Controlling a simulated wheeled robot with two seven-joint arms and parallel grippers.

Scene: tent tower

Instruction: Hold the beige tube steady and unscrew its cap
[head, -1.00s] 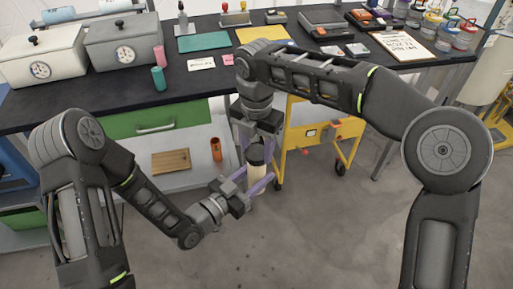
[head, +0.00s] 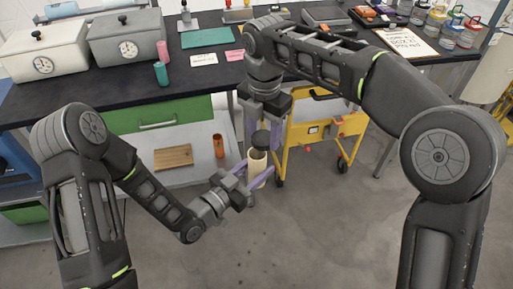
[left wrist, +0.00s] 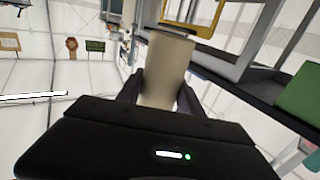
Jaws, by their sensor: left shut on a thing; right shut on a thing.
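The beige tube (head: 257,168) stands upright, held between the purple fingers of my left gripper (head: 253,177). My right gripper (head: 262,131) points down from above and is shut on the cap. The gap between cap and rim is small.
A black-topped bench (head: 120,100) runs behind, with two grey-white boxes, a teal bottle (head: 161,74) and a pink bottle (head: 163,52). An orange cylinder (head: 218,146) and a wooden board (head: 173,157) are on the lower shelf. A yellow cart (head: 318,132) stands behind my right gripper. The floor in front is clear.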

